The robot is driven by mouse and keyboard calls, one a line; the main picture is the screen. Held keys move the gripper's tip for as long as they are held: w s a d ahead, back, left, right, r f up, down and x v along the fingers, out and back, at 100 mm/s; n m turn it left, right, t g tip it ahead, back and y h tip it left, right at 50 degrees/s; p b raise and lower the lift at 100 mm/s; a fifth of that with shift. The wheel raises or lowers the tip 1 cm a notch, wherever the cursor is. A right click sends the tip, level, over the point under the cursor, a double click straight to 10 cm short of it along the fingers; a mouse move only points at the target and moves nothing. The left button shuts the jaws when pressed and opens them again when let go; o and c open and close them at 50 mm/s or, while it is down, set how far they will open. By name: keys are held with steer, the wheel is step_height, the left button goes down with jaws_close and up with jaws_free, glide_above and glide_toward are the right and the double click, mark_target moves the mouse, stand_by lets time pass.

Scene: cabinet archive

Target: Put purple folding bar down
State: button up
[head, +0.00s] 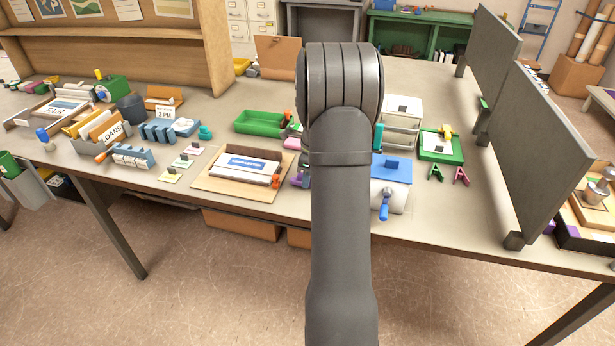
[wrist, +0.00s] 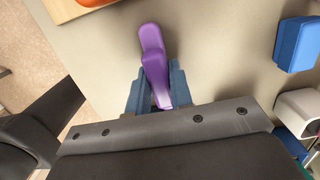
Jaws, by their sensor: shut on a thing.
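The purple folding bar (wrist: 153,50) shows in the wrist view, held between the two blue-grey fingers of my gripper (wrist: 157,88). My gripper is shut on its near end, and the bar's far end sticks out past the fingertips. It appears over bare tabletop; I cannot tell whether it touches the surface. In the head view a small purple piece (head: 298,179) shows just left of my arm, beside the wooden board. My arm hides most of my gripper there.
A wooden tray (head: 205,183) with a white, blue-labelled piece lies left of my arm. A blue block (wrist: 297,45) and a white part (wrist: 297,107) stand at right in the wrist view. Grey upright panels (head: 530,140) stand on the table's right side.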

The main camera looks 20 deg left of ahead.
steer(key=shift+f, duration=0.15)
steer(key=o, duration=0.9)
steer(key=r, duration=0.4)
steer(key=d+r, duration=0.1)
steer(key=r, duration=0.7)
steer(key=shift+d+r, duration=0.1)
steer(key=shift+d, duration=0.15)
steer(key=f, duration=0.4)
steer(key=a+f, duration=0.1)
steer(key=f, duration=0.6)
steer(key=shift+a+f, duration=0.3)
steer(key=shift+f, duration=0.1)
steer(key=shift+r, duration=1.65)
